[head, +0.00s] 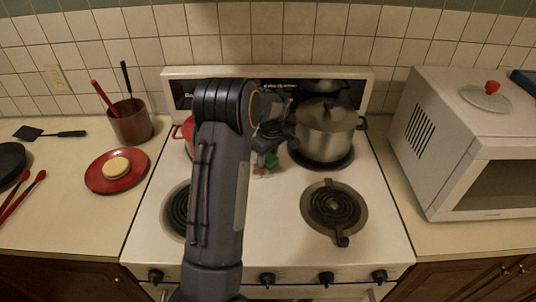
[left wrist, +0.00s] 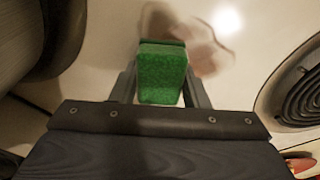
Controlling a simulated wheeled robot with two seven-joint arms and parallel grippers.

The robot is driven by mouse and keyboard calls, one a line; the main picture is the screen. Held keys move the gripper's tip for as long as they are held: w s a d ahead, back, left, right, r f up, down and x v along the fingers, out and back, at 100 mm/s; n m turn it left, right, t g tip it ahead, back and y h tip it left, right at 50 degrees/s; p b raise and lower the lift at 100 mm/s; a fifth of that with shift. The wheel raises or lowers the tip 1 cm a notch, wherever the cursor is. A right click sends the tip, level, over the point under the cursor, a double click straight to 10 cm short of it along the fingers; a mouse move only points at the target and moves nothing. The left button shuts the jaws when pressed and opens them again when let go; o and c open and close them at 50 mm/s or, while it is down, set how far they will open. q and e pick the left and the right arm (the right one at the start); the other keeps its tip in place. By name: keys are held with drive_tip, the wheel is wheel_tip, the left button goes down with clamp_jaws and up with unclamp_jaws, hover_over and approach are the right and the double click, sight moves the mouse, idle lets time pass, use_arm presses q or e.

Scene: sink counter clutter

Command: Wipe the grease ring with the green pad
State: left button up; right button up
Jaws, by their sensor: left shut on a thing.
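My left gripper (left wrist: 161,90) is shut on a green pad (left wrist: 162,74), which sits between the two fingers in the left wrist view. In the head view the green pad (head: 271,160) shows small at the middle of the white stove top, below my left gripper (head: 268,145). A brownish grease ring (left wrist: 207,52) lies on the stove top just beyond and to the right of the pad; the pad overlaps part of it in the picture. I cannot tell whether the pad touches the surface. My right gripper is not in view.
A steel pot (head: 326,135) stands on the back right burner, close to the gripper. A red pot (head: 187,132) is partly hidden behind my arm. The front right burner (head: 334,206) is bare. A microwave (head: 440,140) stands right, a red plate (head: 104,184) and a utensil crock (head: 131,124) left.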

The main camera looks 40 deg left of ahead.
sight(260, 180)
use_arm(q)
drive_tip(key=shift+s+d+f, duration=0.15)
drive_tip(key=shift+s+d, duration=0.5)
drive_tip(key=shift+s, duration=0.1)
drive_tip(key=shift+s+d+b, duration=0.4)
drive_tip(key=shift+s+d, duration=0.5)
drive_tip(key=shift+s, duration=0.15)
drive_tip(key=shift+s+d+b, duration=0.35)
drive_tip(key=shift+s+d, duration=0.5)
drive_tip(key=shift+s, duration=0.2)
drive_tip(key=shift+s+a, duration=0.7)
drive_tip(key=shift+a, duration=0.05)
drive_tip(key=shift+w+a+r+p, duration=0.15)
drive_tip(key=shift+w+a+p, duration=0.15)
drive_tip(key=shift+w+a, duration=0.9)
drive_tip(key=shift+w+a+r+p, duration=0.1)
drive_tip(key=shift+w+a+p, duration=0.2)
drive_tip(key=shift+w+a, duration=0.9)
drive_tip(key=shift+w+a+f+p, duration=0.15)
drive_tip(key=shift+w+a, duration=0.2)
drive_tip(key=shift+w, duration=0.25)
drive_tip(key=shift+w+a+r+p, duration=0.15)
drive_tip(key=shift+w+a, duration=0.2)
drive_tip(key=shift+w, duration=0.2)
drive_tip(key=shift+w+a+f+p, duration=0.15)
drive_tip(key=shift+w+a, duration=0.2)
drive_tip(key=shift+w, duration=0.25)
drive_tip(key=shift+r+p, duration=2.05)
drive_tip(key=shift+r, duration=0.95)
